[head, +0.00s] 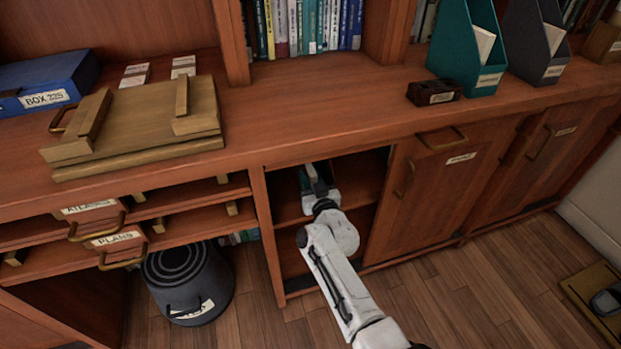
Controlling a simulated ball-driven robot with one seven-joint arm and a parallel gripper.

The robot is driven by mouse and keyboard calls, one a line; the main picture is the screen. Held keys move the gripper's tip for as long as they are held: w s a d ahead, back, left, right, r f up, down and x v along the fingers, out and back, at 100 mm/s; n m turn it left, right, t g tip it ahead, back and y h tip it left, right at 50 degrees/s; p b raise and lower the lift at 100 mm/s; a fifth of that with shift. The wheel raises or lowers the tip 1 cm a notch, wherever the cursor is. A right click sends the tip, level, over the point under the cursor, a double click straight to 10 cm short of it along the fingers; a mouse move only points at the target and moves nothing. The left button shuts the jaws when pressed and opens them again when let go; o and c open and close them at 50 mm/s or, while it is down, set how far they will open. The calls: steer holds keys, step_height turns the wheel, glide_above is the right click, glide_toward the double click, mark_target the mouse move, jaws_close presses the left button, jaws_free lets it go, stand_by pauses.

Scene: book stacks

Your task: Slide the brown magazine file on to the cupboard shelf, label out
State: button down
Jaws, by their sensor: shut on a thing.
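My gripper (316,188) reaches into the open cupboard (259,215) under the counter, just above its shelf (291,213). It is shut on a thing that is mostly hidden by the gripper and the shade. A small dark greenish patch shows beside the fingers. I cannot clearly pick out the brown magazine file or its label inside the cupboard. The shelf's right part (362,188) looks bare where it shows.
A wooden door (430,200) with a brass handle borders the opening at right. Drawers (118,240) jut out at left, above a dark bin (190,285). A teal file (455,50), a grey file (530,40) and a dark labelled block (433,93) stand on the counter.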

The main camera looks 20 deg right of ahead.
steer(key=shift+w, duration=0.1)
steer(key=c, duration=0.8)
jaws_free()
steer(key=shift+o, duration=0.2)
steer(key=shift+f, duration=0.35)
steer(key=s+p, duration=0.5)
steer(key=s, duration=0.6)
steer(key=shift+r, duration=0.2)
